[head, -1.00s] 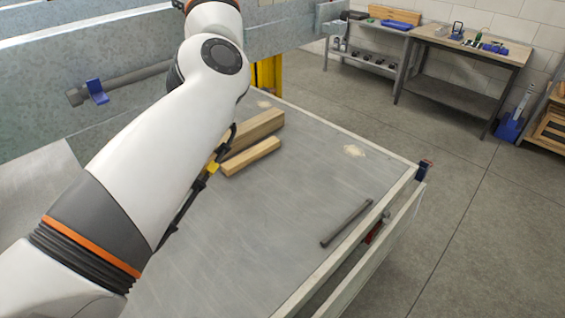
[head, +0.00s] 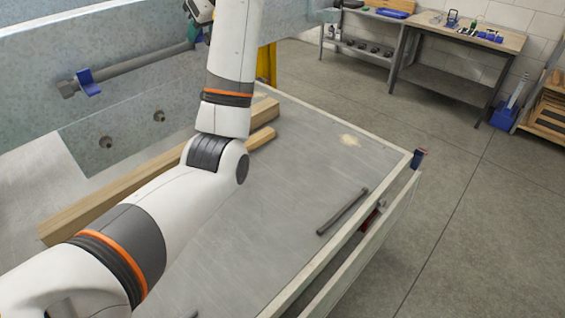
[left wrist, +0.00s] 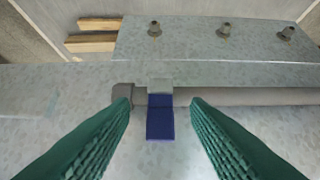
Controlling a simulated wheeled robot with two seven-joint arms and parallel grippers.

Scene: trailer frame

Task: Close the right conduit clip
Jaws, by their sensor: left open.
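The grey conduit (head: 135,75) runs along the galvanized rail. A blue clip (head: 88,84) sits on it near its left end. My left gripper (head: 194,30) is at the conduit's right part, with green fingers. In the left wrist view the fingers are open, one on each side of another blue clip (left wrist: 160,118), with clear gaps. This clip is at the conduit (left wrist: 255,97), close to a dark end fitting (left wrist: 124,92). Its blue part shows as a flat flap; whether it is latched I cannot tell. In the head view my gripper largely hides this clip. My right gripper is out of view.
Below the rail is a plate with bolts (head: 107,142). Timber pieces (head: 110,195) lie on the flat metal deck (head: 290,190), with a loose dark rod (head: 343,212) near its right edge. A workbench (head: 455,50) stands at the back. The deck's middle is clear.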

